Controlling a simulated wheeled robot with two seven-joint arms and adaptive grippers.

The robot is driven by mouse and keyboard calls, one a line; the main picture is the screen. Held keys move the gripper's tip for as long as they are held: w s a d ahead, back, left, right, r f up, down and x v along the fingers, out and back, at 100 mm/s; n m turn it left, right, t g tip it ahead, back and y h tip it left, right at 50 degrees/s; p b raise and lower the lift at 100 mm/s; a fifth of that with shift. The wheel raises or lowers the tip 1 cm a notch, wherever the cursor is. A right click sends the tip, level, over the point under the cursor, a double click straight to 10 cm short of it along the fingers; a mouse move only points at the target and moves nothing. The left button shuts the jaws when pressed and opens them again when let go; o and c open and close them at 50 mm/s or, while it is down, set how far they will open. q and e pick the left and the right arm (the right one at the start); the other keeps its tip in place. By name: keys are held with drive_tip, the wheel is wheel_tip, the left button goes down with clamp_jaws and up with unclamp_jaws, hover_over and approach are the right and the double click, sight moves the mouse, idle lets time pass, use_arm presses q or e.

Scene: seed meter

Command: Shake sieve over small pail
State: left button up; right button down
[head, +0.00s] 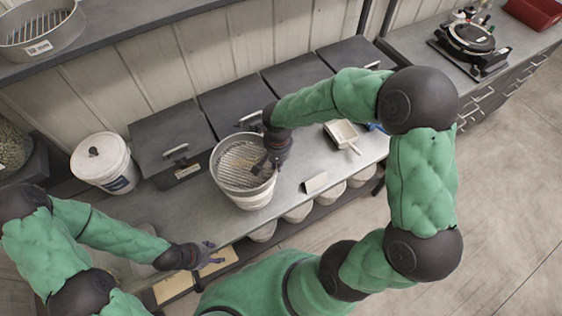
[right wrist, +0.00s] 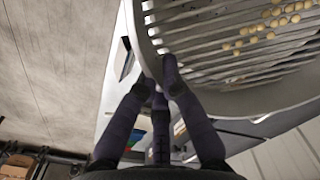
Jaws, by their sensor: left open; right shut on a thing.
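The sieve (head: 228,180), a round grey metal pan with a slatted bottom, is level over the small pail (head: 252,202), a white bucket on the bench. I cannot tell whether the sieve rests on the pail's rim or hangs just above it. My right gripper (head: 266,165) is shut on the sieve's right rim. In the right wrist view its fingers (right wrist: 160,75) pinch the rim of the sieve (right wrist: 225,60), and several round yellow seeds (right wrist: 262,28) lie on the slats. The pail's inside is hidden. My left gripper (head: 212,256) is open and empty near the bench's front edge.
A lidded white bucket (head: 103,162) and dark lidded bins (head: 170,140) stand behind and left. A white scoop (head: 342,135) and a small card (head: 315,183) lie on the bench to the right. Another sieve (head: 45,38) sits on the upper shelf.

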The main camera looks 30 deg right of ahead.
drive_tip(key=shift+a, duration=0.4)
use_arm(q)
drive_tip(key=shift+f, duration=0.1)
use_arm(e)
drive_tip(key=shift+d, duration=0.1)
drive_tip(key=shift+d, duration=1.1)
use_arm(q)
drive_tip(key=shift+f, duration=0.1)
use_arm(e)
drive_tip(key=shift+a, duration=0.2)
use_arm(q)
drive_tip(key=shift+o, duration=0.3)
drive_tip(key=shift+s+f+b, duration=0.1)
drive_tip(key=shift+f+b, duration=0.15)
drive_tip(key=shift+b, duration=0.15)
use_arm(e)
drive_tip(key=shift+a, duration=0.9)
use_arm(q)
drive_tip(key=shift+o, duration=0.2)
use_arm(e)
drive_tip(key=shift+d, duration=0.15)
